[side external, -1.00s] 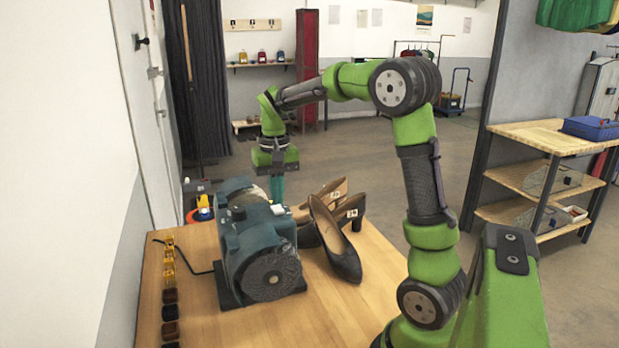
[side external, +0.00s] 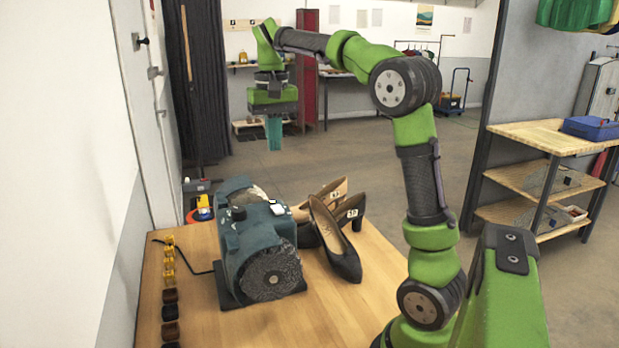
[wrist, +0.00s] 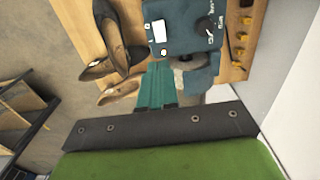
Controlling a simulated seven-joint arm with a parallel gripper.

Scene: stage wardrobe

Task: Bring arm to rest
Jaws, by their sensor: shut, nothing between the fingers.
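My gripper (side external: 274,133) hangs from the raised arm, pointing down, above and behind the table's far edge. Its teal fingers are together, with nothing between them. In the wrist view the fingers (wrist: 157,86) show side by side, pointing toward the table. The green arm is arched up from its base at the right front of the table. No object touches the gripper.
A dark teal machine (side external: 250,240) with round brushes stands on the wooden table (side external: 330,300). Black shoes (side external: 335,240) and tan shoes (side external: 330,192) sit right of it. Small jars (side external: 170,295) line the left edge. A shelf unit (side external: 535,180) stands at right.

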